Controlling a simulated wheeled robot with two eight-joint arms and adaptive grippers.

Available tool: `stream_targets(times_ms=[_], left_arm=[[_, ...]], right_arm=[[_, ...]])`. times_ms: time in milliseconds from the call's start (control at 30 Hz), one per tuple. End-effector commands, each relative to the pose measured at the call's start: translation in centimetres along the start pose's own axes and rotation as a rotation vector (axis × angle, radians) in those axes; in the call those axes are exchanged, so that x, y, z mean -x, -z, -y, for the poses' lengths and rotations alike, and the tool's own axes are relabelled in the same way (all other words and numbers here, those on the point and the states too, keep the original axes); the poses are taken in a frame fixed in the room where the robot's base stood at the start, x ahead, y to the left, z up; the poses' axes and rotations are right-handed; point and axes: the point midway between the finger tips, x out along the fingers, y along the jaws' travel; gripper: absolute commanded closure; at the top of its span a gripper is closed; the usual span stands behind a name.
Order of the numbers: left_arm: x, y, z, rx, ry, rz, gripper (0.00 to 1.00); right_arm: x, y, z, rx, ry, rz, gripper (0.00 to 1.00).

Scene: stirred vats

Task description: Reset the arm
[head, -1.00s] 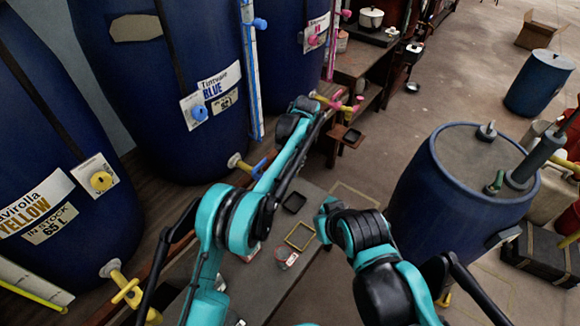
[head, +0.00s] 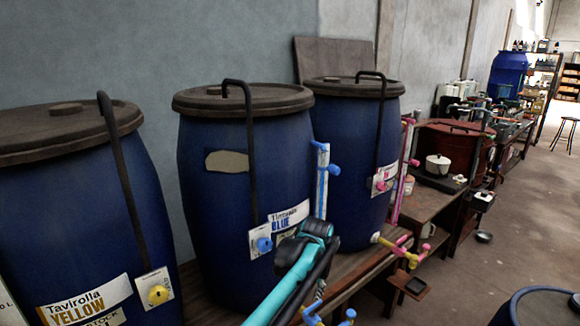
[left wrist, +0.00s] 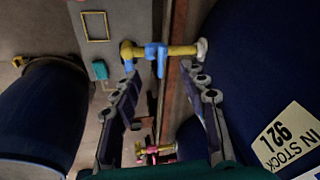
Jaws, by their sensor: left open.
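My left gripper (left wrist: 162,78) is open in the left wrist view. Its two fingers are spread, with nothing held between them. A brass tap with a blue handle (left wrist: 161,58) shows just beyond the fingertips; I cannot tell whether they touch it. In the head view my left arm reaches in from the bottom, in front of the blue-dye vat (head: 230,180); its jaws cannot be made out there. My right arm and gripper are in neither current view.
The yellow-dye vat (head: 70,220) stands at the left and another vat (head: 350,130) behind the blue-dye one. A pink tap (head: 412,257) juts out beyond the bench. A blue barrel (head: 535,308) is at lower right. Open floor (head: 510,220) lies right of the benches.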

Motion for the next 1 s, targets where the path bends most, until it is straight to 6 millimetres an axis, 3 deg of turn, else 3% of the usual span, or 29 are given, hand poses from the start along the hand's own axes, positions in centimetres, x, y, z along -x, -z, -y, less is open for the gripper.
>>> stream_targets(times_ms=[33,200,433,700,833,1000], left_arm=[[1.6,-2.1,1.3,0.037,0.003,-0.018,0.57],[5.7,-8.8,4.0,0.162,0.012,-0.087,0.57],[8.7,-19.1,5.4,0.332,0.031,-0.182,0.57],[8.2,-30.3,4.1,0.523,0.064,-0.294,0.57],[7.0,-33.8,3.1,0.59,0.076,-0.334,0.57],[6.0,-35.9,2.5,0.632,0.086,-0.362,0.57]], right_arm=[[0.0,0.0,0.0,0.0,0.0,0.0,1.0],[0.0,0.0,0.0,0.0,0.0,0.0,1.0],[0.0,0.0,0.0,0.0,0.0,0.0,1.0],[0.0,0.0,0.0,0.0,0.0,0.0,1.0],[0.0,0.0,0.0,0.0,0.0,0.0,1.0],[0.0,0.0,0.0,0.0,0.0,0.0,1.0]])
